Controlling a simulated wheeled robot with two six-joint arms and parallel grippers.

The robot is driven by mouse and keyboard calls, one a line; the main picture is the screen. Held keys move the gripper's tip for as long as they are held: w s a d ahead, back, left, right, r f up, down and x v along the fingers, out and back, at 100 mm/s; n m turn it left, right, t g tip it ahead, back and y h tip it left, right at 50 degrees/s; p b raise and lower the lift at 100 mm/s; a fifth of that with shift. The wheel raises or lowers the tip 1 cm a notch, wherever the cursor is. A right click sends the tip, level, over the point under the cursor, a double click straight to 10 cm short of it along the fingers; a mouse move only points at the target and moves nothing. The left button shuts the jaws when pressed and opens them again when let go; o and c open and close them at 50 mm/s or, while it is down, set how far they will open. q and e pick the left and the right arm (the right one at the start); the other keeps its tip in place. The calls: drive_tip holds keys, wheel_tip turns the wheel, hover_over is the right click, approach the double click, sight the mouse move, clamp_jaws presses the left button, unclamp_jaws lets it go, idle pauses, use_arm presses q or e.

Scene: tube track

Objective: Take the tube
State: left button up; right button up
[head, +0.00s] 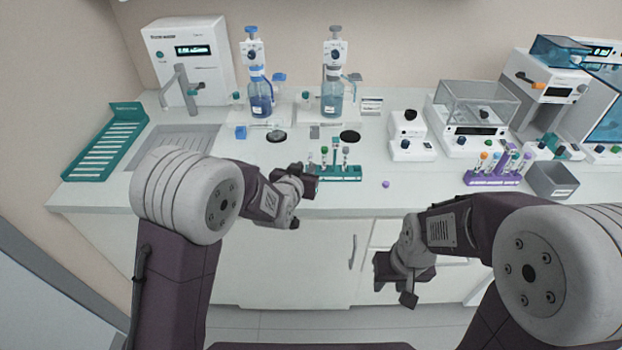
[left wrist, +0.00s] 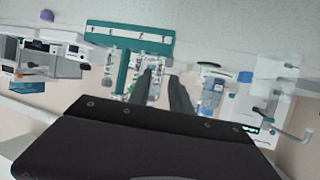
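A green rack (head: 340,179) stands near the counter's front edge and holds several small capped tubes (head: 345,153). My left gripper (head: 306,180) is at the rack's left end. In the left wrist view its two dark fingers (left wrist: 162,92) are apart, with the green rack (left wrist: 122,70) and its clear tubes (left wrist: 153,68) beyond them. One tube appears between the fingers, but I cannot tell whether it is within their reach. My right gripper (head: 394,291) hangs in front of the cabinet, below counter height, with its fingers apart and empty.
A purple rack of tubes (head: 492,180) and a grey bin (head: 552,181) stand at the right. A small purple cap (head: 385,184) lies right of the green rack. Bottle dispensers (head: 261,100) and a balance (head: 472,115) stand behind.

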sight(311, 163)
use_arm(q)
drive_tip(key=shift+w+d+f, duration=0.3)
drive_tip(key=shift+f, duration=0.1)
drive_tip(key=shift+w, duration=0.25)
drive_tip(key=shift+x, duration=0.8)
drive_tip(key=shift+w+d+f, duration=0.25)
drive_tip(key=shift+w, duration=0.35)
drive_tip(key=p+x, duration=0.1)
drive_tip(key=x, duration=0.3)
drive_tip(key=shift+w+a, duration=0.1)
drive_tip(key=shift+w, duration=0.25)
drive_tip(key=shift+w+f, duration=0.2)
drive_tip(key=shift+w, duration=0.05)
clamp_jaws()
use_arm(e)
drive_tip(key=shift+w+a+r, duration=0.1)
drive_tip(key=shift+w+r, duration=0.1)
drive_tip(key=shift+r, duration=0.35)
